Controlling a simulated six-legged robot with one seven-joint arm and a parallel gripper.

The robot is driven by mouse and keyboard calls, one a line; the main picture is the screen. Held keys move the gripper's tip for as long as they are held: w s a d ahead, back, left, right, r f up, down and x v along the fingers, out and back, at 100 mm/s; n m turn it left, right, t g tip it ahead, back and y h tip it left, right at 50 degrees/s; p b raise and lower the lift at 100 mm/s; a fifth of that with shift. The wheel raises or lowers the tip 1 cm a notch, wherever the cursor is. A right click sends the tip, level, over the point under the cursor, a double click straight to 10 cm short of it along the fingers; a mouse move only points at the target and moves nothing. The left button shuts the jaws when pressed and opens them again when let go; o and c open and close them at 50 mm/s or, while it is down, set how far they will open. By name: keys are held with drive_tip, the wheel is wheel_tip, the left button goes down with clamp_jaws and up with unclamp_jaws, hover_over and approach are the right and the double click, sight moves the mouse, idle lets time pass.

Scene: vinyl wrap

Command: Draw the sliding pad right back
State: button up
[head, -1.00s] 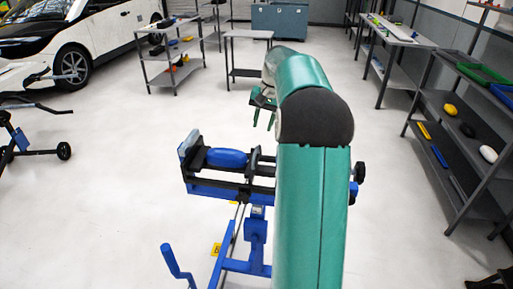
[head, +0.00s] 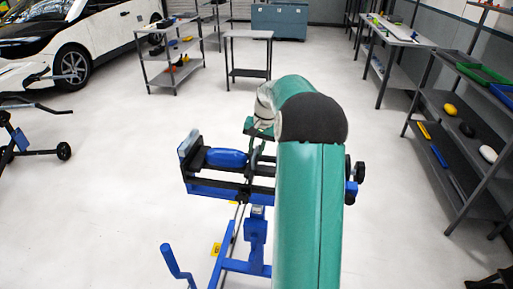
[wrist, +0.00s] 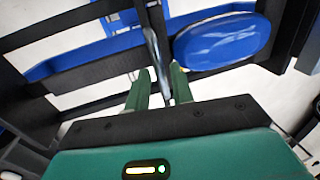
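A blue stand (head: 205,188) with a clamp-like head stands in the middle of the head view. A blue oval object (head: 227,158) lies in it between an upright pad at its left and a dark upright plate, which looks like the sliding pad (head: 254,159), at its right. In the wrist view the blue oval (wrist: 222,42) is at upper right, and a thin grey plate edge (wrist: 154,50) rises beside it. My gripper (wrist: 160,72) has its green fingers apart, one on each side of this plate. Contact with it cannot be told. In the head view my arm hides the stand's right part.
A blue crank handle (head: 174,262) sticks up at the front left of the stand. Shelves (head: 465,130) line the right wall, and a small table (head: 248,55) stands behind. The white floor around the stand is clear.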

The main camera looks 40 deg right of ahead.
clamp_jaws()
drive_tip(key=shift+s+d, duration=0.1)
drive_tip(key=s+d, duration=1.4)
drive_tip(key=s, duration=0.5)
drive_tip(key=shift+d, duration=0.35)
drive_tip(key=shift+s+r, duration=0.1)
drive_tip(key=shift+s, duration=0.05)
drive_tip(key=shift+o, duration=1.4)
unclamp_jaws()
drive_tip(key=shift+s+d, duration=0.1)
drive_tip(key=shift+d, duration=0.05)
drive_tip(key=shift+w, duration=0.2)
drive_tip(key=r, duration=0.4)
drive_tip(key=s+d+r, duration=0.1)
drive_tip(key=r, duration=0.4)
drive_tip(key=s+r, duration=0.1)
drive_tip(key=r, duration=0.3)
drive_tip(key=shift+d+r, duration=0.15)
drive_tip(key=shift+r, duration=0.1)
